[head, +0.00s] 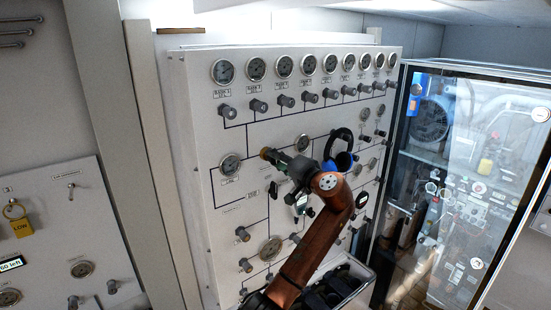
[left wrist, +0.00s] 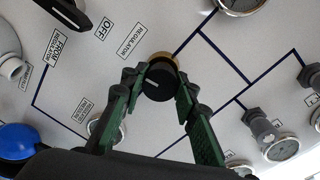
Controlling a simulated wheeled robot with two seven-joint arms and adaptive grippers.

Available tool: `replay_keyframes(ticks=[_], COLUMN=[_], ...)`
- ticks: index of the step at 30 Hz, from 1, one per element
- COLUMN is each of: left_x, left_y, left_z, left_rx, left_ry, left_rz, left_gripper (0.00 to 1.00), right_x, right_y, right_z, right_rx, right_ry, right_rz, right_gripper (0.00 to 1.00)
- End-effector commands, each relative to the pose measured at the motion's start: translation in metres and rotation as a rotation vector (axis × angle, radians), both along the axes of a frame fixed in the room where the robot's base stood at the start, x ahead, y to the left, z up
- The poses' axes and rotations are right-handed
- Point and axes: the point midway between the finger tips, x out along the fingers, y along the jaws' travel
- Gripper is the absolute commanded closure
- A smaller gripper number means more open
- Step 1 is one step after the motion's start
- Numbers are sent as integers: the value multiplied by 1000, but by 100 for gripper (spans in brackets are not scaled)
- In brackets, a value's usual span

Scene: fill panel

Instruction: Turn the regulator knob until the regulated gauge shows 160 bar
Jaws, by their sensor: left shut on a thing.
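The regulator knob (left wrist: 160,78) is black with a white pointer line and a brass collar, next to a printed REGULATOR label in the left wrist view. My left gripper (left wrist: 158,92) is shut on it, one green finger on each side. In the head view the gripper (head: 273,158) reaches the panel at the knob (head: 266,153), whose brass part shows. A round gauge (head: 230,163) is left of the knob and another gauge (head: 303,143) is to its right. I cannot tell which is the regulated gauge, and their readings are too small. My right gripper is not in view.
A row of gauges (head: 284,66) with grey valves below runs along the panel (head: 210,120) top. A black loop and blue part (head: 342,160) stand close right of my left wrist. A glass-fronted cabinet (head: 470,150) is at right. A dark bin (head: 335,288) sits below.

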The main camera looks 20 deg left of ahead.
Motion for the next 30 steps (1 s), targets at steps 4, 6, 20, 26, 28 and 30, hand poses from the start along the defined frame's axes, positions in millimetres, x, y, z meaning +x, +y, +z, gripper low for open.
replay_keyframes(ticks=[4,6,20,26,28,30], left_x=[0,0,0,0,0,0], left_y=[0,1,1,0,0,0], left_z=[6,6,6,4,4,3], left_rx=[25,29,33,31,31,30], left_ry=[16,21,25,28,30,31], left_rz=[-3,-3,-3,-2,-2,-1], left_gripper=[97,97,71,57,56,56], right_x=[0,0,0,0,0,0], right_y=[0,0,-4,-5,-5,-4], right_z=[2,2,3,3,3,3], right_rx=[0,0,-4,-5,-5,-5], right_ry=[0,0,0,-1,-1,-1], right_rz=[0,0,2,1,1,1], right_gripper=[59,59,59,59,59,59])
